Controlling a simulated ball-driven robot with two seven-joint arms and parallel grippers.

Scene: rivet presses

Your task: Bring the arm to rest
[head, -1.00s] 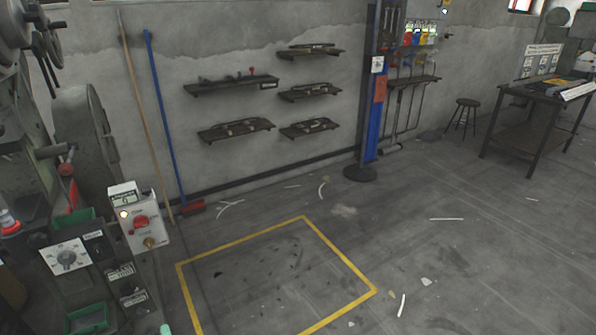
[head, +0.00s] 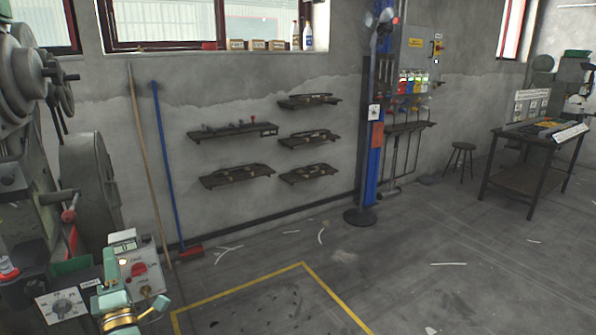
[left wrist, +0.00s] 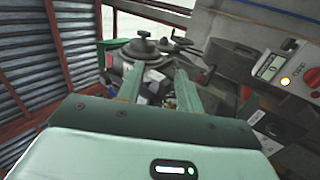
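My left arm, pale green with a gold ring, shows at the lower left of the head view, in front of the press controls. Its fingertips cannot be made out there. In the left wrist view the two green fingers of my left gripper (left wrist: 158,88) stand apart with nothing held between them. They point toward a machine with round wheels (left wrist: 145,50), with a gap I cannot judge. My right arm and gripper are not in view.
A white control box (head: 146,266) with a red knob stands close behind my left arm; it also shows in the left wrist view (left wrist: 285,68). A press (head: 25,130) fills the left edge. Wall shelves (head: 236,133), a blue post (head: 372,160) and a table (head: 530,165) stand beyond open floor.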

